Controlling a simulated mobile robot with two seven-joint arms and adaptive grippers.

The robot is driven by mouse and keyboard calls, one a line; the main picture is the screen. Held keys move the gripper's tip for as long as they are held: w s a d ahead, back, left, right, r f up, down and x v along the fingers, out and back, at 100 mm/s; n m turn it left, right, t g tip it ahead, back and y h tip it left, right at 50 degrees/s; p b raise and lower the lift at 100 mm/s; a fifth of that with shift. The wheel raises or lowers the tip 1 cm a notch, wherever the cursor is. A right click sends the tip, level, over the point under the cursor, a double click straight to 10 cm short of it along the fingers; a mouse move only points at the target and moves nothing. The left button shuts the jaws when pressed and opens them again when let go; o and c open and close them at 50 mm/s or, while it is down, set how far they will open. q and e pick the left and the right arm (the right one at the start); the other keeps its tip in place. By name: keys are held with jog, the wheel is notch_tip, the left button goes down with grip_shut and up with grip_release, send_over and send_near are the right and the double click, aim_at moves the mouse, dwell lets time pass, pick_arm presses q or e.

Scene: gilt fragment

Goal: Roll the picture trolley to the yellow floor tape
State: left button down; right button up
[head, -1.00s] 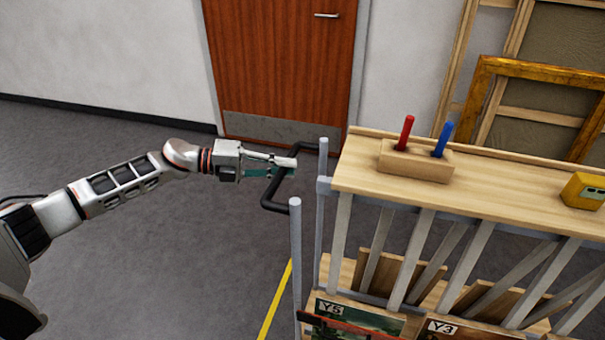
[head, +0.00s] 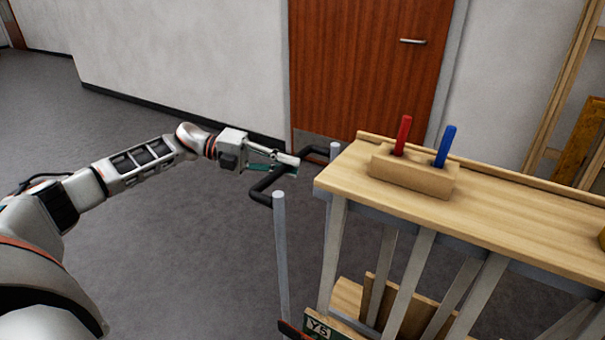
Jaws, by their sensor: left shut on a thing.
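The picture trolley has a light wooden top (head: 480,215) with grey uprights and slanted grey dividers below it. A framed picture labelled Y5 (head: 320,328) shows low at its near end. A black push handle (head: 262,192) sticks out to the left from two grey posts at that end. My left gripper (head: 284,163) is shut on this handle, at its outer bar. The gripper partly hides the bar. The yellow floor tape is out of view now. My right gripper is not in view.
A wooden block (head: 412,176) with a red and a blue handle stands on the trolley top. A brown door (head: 365,70) is in the wall behind. Wooden frames (head: 575,150) lean at the right. Grey floor (head: 150,240) at left is clear.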

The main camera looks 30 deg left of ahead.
pick_arm(q)
jog(key=shift+a, duration=0.55)
jog(key=c, duration=2)
grip_release()
jog(key=shift+o, duration=0.2)
jog(key=shift+a, duration=0.1)
jog(key=v, duration=1.2)
jog(key=shift+r, duration=0.1)
